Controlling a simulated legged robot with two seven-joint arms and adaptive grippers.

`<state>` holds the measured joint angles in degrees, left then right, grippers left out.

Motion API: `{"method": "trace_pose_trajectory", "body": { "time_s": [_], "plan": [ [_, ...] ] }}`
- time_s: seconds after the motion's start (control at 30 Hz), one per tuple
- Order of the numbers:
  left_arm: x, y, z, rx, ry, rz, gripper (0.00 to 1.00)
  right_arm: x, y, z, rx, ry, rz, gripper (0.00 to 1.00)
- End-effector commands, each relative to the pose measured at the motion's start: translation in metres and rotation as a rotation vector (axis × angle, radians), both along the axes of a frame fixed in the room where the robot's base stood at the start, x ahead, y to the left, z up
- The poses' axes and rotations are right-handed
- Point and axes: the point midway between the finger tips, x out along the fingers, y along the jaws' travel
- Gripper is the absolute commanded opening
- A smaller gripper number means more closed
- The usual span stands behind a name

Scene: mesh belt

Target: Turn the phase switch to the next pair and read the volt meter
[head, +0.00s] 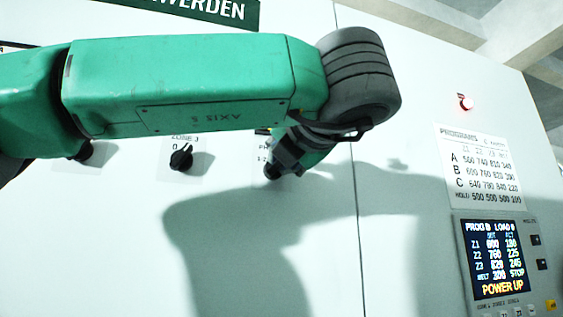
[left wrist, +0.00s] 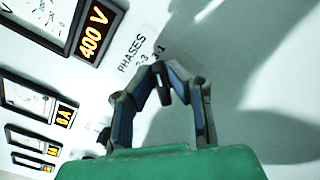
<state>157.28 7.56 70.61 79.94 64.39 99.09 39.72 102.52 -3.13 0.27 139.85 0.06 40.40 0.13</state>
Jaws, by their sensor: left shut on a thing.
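My left gripper (head: 274,168) reaches in from the left to the panel and is shut on the phase switch. The left wrist view shows its two fingers (left wrist: 163,80) closed in around the dark knob of the phase switch (left wrist: 164,94). Beside it is the label PHASES with the marks 2-3 and 3-1; the other marks and the knob's pointer are hidden or too small to tell. The volt meter (left wrist: 93,32) is at the upper left of the left wrist view, and its orange display reads 400 V. My right gripper is not in view.
Further meters (left wrist: 38,98) line the left of the left wrist view. In the head view, a black zone knob (head: 181,157) sits left of the gripper. A lit red lamp (head: 466,102), a program sheet (head: 480,168) and a screen reading POWER UP (head: 495,262) are at the right.

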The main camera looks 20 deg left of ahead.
Motion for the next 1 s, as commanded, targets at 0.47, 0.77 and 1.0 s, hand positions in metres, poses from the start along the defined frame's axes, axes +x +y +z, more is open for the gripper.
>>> {"method": "trace_pose_trajectory", "body": {
  "time_s": [0.47,0.77,1.0],
  "plan": [
    [0.0010,-0.0019,-0.0023,0.062,0.044,-0.002,0.00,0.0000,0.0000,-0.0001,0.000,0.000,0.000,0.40],
    [0.0010,-0.0020,-0.0025,0.061,0.044,-0.002,0.31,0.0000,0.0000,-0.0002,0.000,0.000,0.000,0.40],
    [0.0001,-0.0013,-0.0014,0.059,0.041,-0.001,0.31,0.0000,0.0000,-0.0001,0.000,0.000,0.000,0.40]
  ]
}}
